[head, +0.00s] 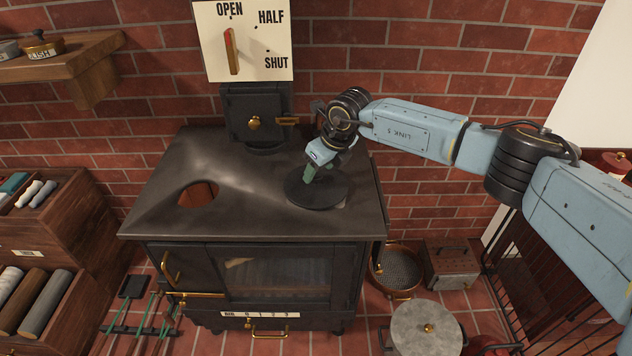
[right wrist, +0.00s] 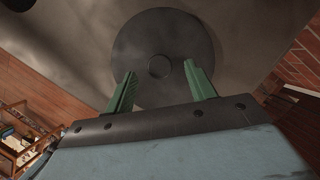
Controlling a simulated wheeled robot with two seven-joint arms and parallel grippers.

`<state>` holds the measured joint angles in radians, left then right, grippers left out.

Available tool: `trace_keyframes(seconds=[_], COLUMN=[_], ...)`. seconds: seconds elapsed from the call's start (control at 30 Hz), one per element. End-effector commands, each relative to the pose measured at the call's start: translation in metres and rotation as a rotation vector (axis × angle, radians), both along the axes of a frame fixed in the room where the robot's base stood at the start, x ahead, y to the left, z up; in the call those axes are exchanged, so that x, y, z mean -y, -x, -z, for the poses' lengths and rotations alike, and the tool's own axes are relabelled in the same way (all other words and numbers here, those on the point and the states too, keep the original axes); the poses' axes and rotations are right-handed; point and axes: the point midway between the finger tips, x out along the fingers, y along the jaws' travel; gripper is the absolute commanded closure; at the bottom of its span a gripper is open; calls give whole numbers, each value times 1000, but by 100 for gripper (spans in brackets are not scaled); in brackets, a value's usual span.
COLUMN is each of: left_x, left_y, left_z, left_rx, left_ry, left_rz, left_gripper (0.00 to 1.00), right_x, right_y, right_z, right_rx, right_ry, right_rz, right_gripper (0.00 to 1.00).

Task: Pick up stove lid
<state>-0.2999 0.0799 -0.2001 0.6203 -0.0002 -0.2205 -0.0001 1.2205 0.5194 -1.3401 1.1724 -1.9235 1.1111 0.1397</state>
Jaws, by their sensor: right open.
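The stove lid (head: 327,194) is a dark round disc lying on the right part of the black stove top (head: 270,213). In the right wrist view the lid (right wrist: 160,40) shows a small round knob (right wrist: 159,67) at its centre. My right gripper (head: 310,178) is over the lid in the head view, pointing down. In the right wrist view its two green fingers (right wrist: 160,75) are apart, one to each side of the knob, with nothing between them that I can see held. I cannot tell the exact height of the fingertips. My left gripper is not in view.
A round open hole (head: 198,193) is in the stove top on the left. The stovepipe base (head: 258,118) with brass fittings stands at the back. A grey-topped pot (head: 427,330) and a round sieve (head: 397,270) are on the floor at right. Wooden shelves (head: 65,230) stand left.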

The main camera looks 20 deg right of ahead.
Motion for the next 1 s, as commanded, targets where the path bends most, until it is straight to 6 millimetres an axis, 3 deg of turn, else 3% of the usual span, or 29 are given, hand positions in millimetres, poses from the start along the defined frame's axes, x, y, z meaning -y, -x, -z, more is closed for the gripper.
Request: trace_keyframes(seconds=[0.2,0.47,0.87,1.0], left_x=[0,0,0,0], left_y=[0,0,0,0], left_z=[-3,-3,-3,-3], left_rx=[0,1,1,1], left_ry=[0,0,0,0], left_rz=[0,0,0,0], left_gripper=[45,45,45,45], right_x=[-4,-4,-4,-4], right_y=[-7,-8,-8,-8], right_z=[19,21,20,20], right_rx=[-1,0,0,0], right_ry=[-1,0,0,0], right_rz=[1,1,1,1], right_gripper=[45,45,97,100])
